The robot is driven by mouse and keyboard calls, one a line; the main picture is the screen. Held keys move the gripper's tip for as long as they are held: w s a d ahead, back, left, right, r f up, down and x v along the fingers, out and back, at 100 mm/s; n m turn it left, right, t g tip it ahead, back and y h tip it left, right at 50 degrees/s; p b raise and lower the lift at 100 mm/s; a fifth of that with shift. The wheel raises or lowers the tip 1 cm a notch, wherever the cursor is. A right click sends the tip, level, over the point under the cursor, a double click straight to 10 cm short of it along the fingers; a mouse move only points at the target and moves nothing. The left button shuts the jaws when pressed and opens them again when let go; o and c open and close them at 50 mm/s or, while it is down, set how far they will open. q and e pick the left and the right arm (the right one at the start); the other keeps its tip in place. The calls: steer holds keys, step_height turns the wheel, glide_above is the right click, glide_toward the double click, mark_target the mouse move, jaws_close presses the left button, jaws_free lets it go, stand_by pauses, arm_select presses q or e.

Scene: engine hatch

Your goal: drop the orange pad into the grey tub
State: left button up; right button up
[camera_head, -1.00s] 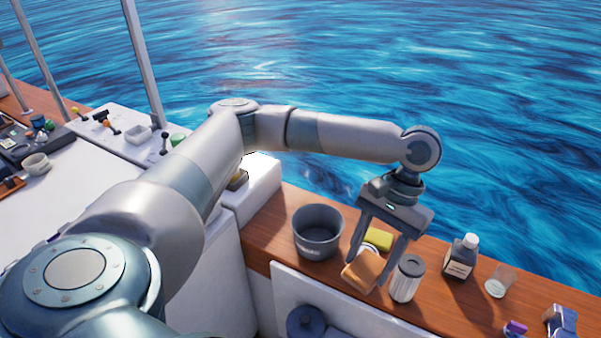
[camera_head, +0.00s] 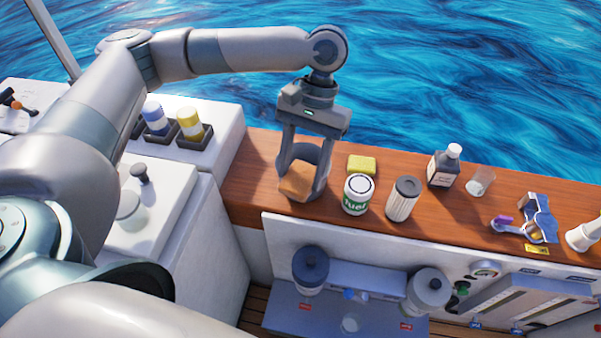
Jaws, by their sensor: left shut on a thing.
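My left gripper (camera_head: 301,190) points down and is shut on the orange pad (camera_head: 296,183), which sits between its fingertips. The grey tub (camera_head: 307,153) stands on the wooden ledge at the same place in the picture. Its rim shows between the fingers, and the pad and fingers hide much of its front. The pad overlaps the tub in this view; I cannot tell whether it is above the tub, inside it or just in front. My right gripper is not in view.
Blue and yellow containers stand at left.

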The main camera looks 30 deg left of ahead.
arm_select(q)
steer(key=shift+d, duration=0.1)
steer(key=shift+w+r+p, duration=0.2)
steer(key=shift+w+p, duration=0.2)
steer(key=w+a+f+n+t+h+p, duration=0.1)
steer(key=w+a+f+n+h+p, duration=0.1)
steer(key=w+a+n+p, duration=0.6)
steer(key=w+n+h+p, duration=0.1)
steer(key=w+p, duration=0.2)
steer(key=w, duration=0.1)
steer(key=shift+w+a+f+p, duration=0.2)
steer(key=shift+w+a+p, duration=0.1)
